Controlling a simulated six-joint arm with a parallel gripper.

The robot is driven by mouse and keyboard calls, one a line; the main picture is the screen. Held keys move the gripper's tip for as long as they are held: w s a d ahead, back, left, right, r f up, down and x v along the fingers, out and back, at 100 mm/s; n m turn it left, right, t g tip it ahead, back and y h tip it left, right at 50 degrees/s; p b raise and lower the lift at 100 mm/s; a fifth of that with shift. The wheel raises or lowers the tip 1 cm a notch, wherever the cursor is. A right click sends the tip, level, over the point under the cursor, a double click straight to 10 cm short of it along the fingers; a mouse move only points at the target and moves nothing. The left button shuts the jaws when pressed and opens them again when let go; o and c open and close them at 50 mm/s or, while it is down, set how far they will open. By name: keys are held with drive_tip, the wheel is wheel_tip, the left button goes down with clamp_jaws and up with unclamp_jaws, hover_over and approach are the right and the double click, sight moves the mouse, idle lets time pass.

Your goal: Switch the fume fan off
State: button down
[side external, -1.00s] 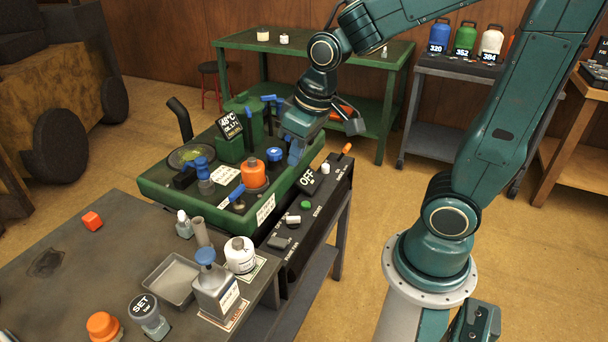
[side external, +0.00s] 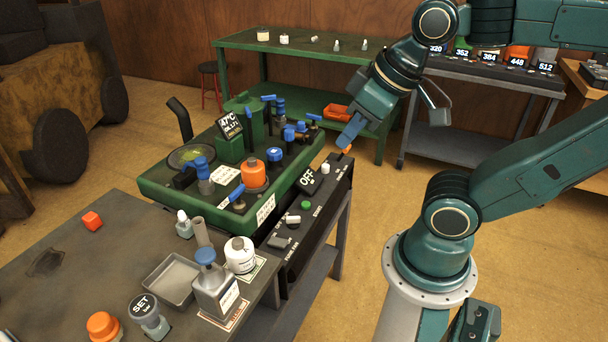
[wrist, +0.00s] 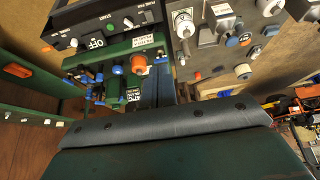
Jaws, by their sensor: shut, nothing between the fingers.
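The black control panel (side external: 318,205) runs along the front of the green machine. A grey rocker switch (side external: 280,242) sits at its near end, beside a label that seems to read FUME FAN; its position is too small to tell. The panel (wrist: 105,27) also shows in the wrist view, with the FUME FAN lettering at its right end. An OFF display (side external: 308,180) and a green button (side external: 305,205) sit farther along. My gripper (side external: 348,138) is shut and empty, just above or against the orange-tipped lever (side external: 346,151) at the panel's far end; contact cannot be told.
The green machine (side external: 160,192) carries blue valves and an orange knob (side external: 253,173). A green table (side external: 240,40) stands behind.

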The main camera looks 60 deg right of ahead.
drive_tip(key=shift+w, duration=0.1)
drive_tip(key=g, duration=0.5)
hover_over(284, 246)
drive_tip(key=s+a, duration=0.1)
drive_tip(key=s, duration=0.1)
wheel_tip(284, 246, down, 7)
drive_tip(key=w+f+g, duration=0.1)
drive_tip(key=w+f, duration=0.1)
drive_tip(key=f, duration=0.4)
drive_tip(key=w+f+g, duration=0.2)
drive_tip(key=w+f, duration=0.1)
drive_tip(key=f, duration=0.4)
drive_tip(key=shift+w+d+f, duration=0.15)
drive_tip(key=shift+w+d, duration=0.2)
drive_tip(key=shift+d, duration=0.1)
drive_tip(key=shift+f, duration=0.15)
drive_tip(key=x, duration=1.3)
drive_tip(key=shift+s+f, duration=0.15)
drive_tip(key=shift+f, duration=0.2)
